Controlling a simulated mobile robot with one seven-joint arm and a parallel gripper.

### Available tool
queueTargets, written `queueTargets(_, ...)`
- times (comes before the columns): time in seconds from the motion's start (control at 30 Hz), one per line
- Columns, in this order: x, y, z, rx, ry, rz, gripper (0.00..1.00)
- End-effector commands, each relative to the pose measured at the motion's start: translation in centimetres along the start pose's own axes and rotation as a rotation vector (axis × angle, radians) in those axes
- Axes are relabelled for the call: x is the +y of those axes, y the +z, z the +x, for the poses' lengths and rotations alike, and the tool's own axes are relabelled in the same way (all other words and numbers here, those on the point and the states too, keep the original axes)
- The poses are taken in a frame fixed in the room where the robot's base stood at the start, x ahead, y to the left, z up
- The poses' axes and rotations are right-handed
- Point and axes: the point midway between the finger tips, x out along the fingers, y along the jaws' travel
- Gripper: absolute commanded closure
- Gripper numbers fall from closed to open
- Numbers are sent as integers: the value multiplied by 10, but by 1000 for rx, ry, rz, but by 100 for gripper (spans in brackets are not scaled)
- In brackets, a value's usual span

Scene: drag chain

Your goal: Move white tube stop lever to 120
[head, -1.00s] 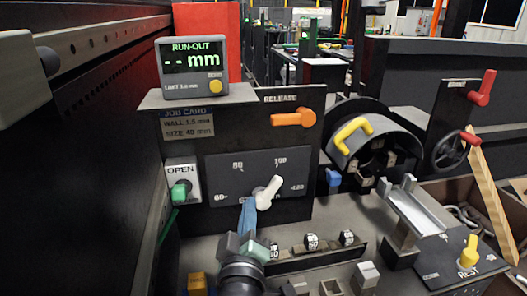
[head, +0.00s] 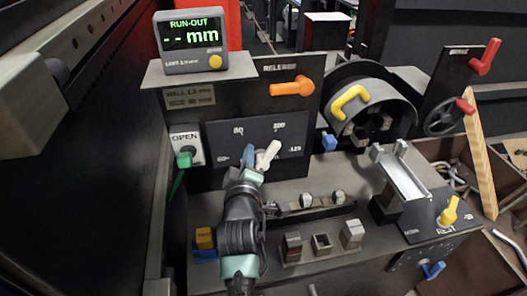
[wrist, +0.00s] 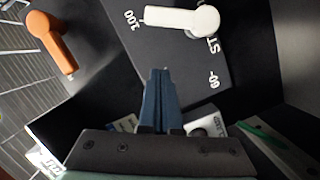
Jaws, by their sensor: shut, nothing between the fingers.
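The white lever (head: 267,156) is on the dark dial panel (head: 293,144) of the tube stop. Its handle points up and right, toward the 100 mark. In the wrist view the white lever (wrist: 178,18) lies beyond my fingertips, its handle end near the 100 label (wrist: 131,18). My gripper (head: 251,176) is in front of the panel, just below and left of the lever. In the wrist view my gripper (wrist: 158,72) has its blue fingers together and empty, with a visible gap to the lever. The 120 mark (head: 295,149) is at the dial's right edge.
An orange release lever (head: 292,87) is above the dial. A blue knob (head: 329,142) and a yellow-handled drum (head: 350,100) are at right. Small blocks (head: 352,233) stand on the bench below.

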Motion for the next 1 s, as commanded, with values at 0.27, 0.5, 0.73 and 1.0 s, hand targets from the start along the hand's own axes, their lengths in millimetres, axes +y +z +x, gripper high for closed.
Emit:
queueTargets(0.27,1,14,35,-5,0,3,100)
queueTargets(0.5,0,35,40,0,0,1,100)
queueTargets(0.73,1,39,41,1,1,1,100)
queueTargets(1.0,1,39,41,1,0,4,100)
